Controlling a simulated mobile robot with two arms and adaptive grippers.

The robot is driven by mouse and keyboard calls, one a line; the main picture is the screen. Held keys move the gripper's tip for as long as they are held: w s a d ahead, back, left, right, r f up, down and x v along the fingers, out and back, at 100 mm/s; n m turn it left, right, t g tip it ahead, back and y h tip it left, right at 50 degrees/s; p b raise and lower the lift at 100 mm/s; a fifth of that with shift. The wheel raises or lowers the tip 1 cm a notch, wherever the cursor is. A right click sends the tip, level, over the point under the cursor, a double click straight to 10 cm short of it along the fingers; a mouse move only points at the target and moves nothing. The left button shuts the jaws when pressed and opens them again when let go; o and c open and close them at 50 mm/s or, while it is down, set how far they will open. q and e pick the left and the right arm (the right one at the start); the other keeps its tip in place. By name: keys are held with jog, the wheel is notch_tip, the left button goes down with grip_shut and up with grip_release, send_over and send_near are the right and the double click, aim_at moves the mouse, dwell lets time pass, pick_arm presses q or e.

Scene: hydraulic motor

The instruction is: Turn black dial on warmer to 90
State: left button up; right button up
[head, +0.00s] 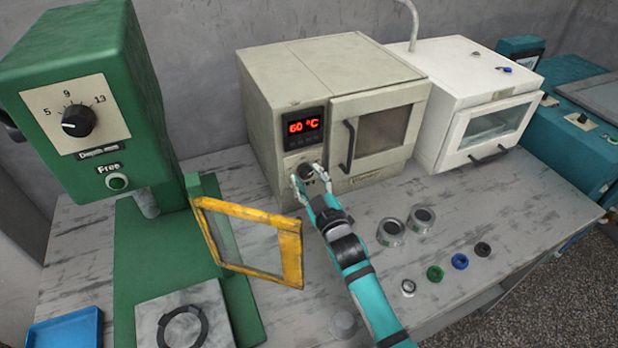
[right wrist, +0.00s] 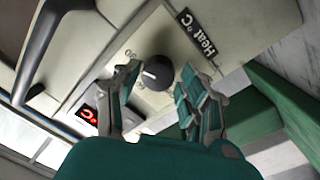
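The warmer (head: 290,80) is a beige box with a windowed door, standing at the back of the bench. Its red display (head: 303,126) reads 60 °C. The black dial (head: 306,171) is below the display; it also shows in the right wrist view (right wrist: 157,73), with a white pointer mark and a "Heat °C" label beside it. My right gripper (head: 311,181) is at the dial, its fingers on either side. In the right wrist view the fingers (right wrist: 160,78) are apart, with visible gaps to the dial. My left gripper is not in view.
A green press (head: 85,70) with a yellow-framed guard (head: 250,262) stands left of my right arm. A white oven (head: 465,75) is right of the warmer. Metal rings (head: 390,232) and several small coloured parts (head: 435,273) lie right of my arm. A blue tray (head: 65,330) is front left.

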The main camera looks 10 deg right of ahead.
jog(key=shift+o, duration=1)
jog(key=shift+r, duration=0.1)
jog(key=shift+s, duration=0.15)
jog(key=s+d, duration=0.1)
jog(key=s, duration=1)
jog(key=shift+s+d+f, duration=0.25)
jog(key=shift+d, duration=0.15)
